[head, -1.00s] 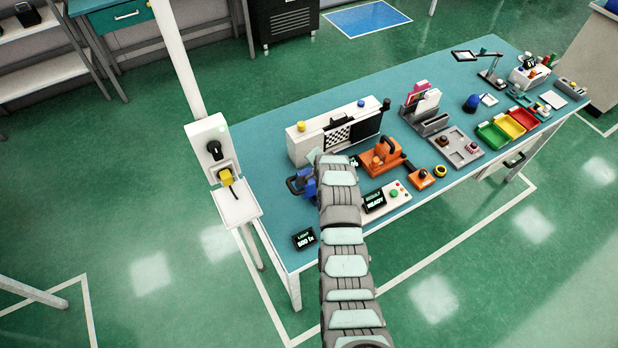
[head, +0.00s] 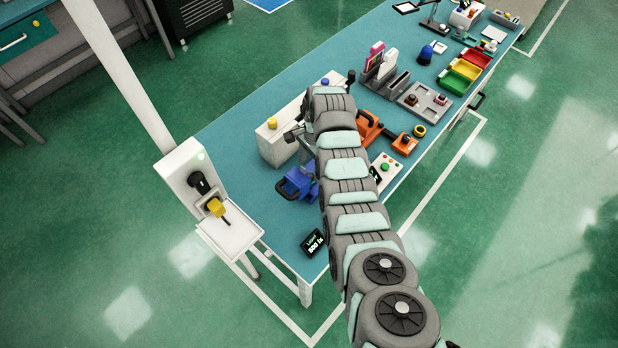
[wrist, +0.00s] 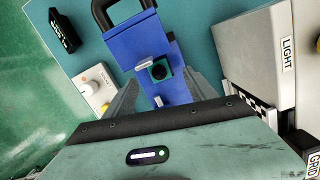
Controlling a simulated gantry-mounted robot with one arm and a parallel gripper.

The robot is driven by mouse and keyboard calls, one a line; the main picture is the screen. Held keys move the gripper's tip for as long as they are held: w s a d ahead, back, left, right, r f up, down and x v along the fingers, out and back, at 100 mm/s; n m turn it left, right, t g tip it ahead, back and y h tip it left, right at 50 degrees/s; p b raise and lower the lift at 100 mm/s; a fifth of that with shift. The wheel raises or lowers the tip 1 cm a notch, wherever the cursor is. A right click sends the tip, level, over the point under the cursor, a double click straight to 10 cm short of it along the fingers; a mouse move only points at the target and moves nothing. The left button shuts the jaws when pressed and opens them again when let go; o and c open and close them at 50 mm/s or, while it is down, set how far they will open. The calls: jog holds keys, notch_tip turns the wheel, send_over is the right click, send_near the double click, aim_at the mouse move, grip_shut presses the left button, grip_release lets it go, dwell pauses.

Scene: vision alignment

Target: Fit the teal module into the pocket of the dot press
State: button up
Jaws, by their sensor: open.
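The teal module (wrist: 160,70), a small square block with a dark round centre, sits on the blue press (wrist: 145,45) in the wrist view. I cannot tell whether it is fully seated there. The press has a black loop handle, and two pale pins show close to the module. It also shows in the head view (head: 297,183), left of my arm. My gripper (wrist: 163,80) is open, with its grey fingers apart on either side of the module and nothing visibly held. I cannot read a dot marking on the press.
A pale box marked LIGHT (wrist: 262,50) stands close on the right of the wrist view. An orange press (head: 370,128) stands beyond my arm in the head view.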

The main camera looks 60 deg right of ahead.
aim_at(310, 176)
jog(key=shift+s+f, duration=0.15)
jog(key=shift+f, duration=1.75)
jog(key=shift+a+f, duration=0.15)
jog(key=shift+f, duration=0.65)
jog(key=shift+c, duration=0.4)
grip_shut()
